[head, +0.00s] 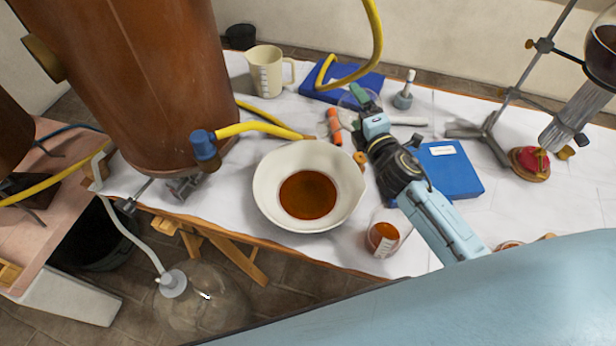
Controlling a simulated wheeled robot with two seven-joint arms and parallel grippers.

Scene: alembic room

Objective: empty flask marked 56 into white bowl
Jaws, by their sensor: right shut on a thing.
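The white bowl (268,206) stands on the cloth-covered table and holds a pool of orange-brown liquid. My right gripper (358,95) is past the bowl, to its upper right, above the table. It is shut on a clear glass flask (347,102), mostly hidden behind the gripper; I cannot read any mark on it or tell whether it holds liquid. Another small flask (387,232) with orange liquid and a white label stands near the table's front edge, right of the bowl; its label is too small to read. My left gripper is not in view.
A large copper vessel (140,75) with a yellow hose stands left of the bowl. A cream jug (266,72), blue books (450,172) and an orange marker-like object (334,126) lie around. A metal stand (492,125) is at right. A glass carboy (200,300) sits on the floor.

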